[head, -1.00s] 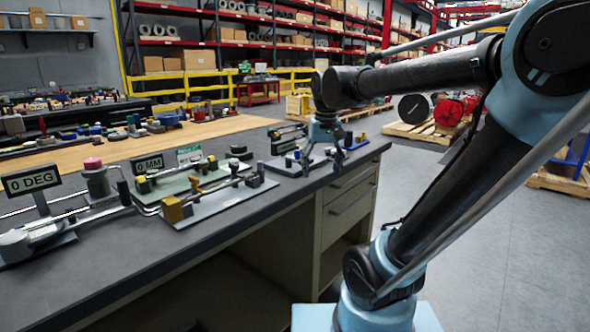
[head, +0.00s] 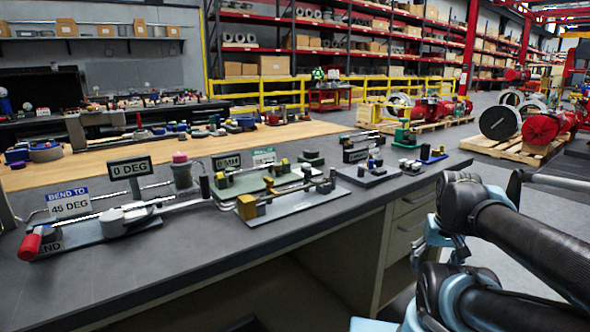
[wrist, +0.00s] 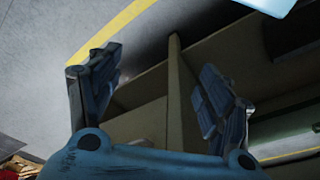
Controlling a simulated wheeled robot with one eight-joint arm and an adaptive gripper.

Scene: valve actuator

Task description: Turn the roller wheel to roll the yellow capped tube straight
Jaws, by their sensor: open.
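On the grey bench in the head view, a fixture on a grey plate (head: 283,205) has a yellow block (head: 247,207) at its left end and a tube-like rod leading right to a dark block (head: 324,187). A greenish fixture (head: 255,185) with yellow parts stands just behind it. I cannot tell for sure which part is the yellow capped tube or the roller wheel. My gripper (wrist: 160,65) is open and empty in the wrist view, its two dark pads apart, facing the bench's side and the floor. In the head view my folded arm is at the lower right, off the bench.
A tube bender with a red grip (head: 29,246) and a "0 DEG" sign (head: 129,168) lies on the left. A dark tray (head: 369,172) with small parts sits near the bench's right end. The front strip of the bench top (head: 150,270) is bare.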

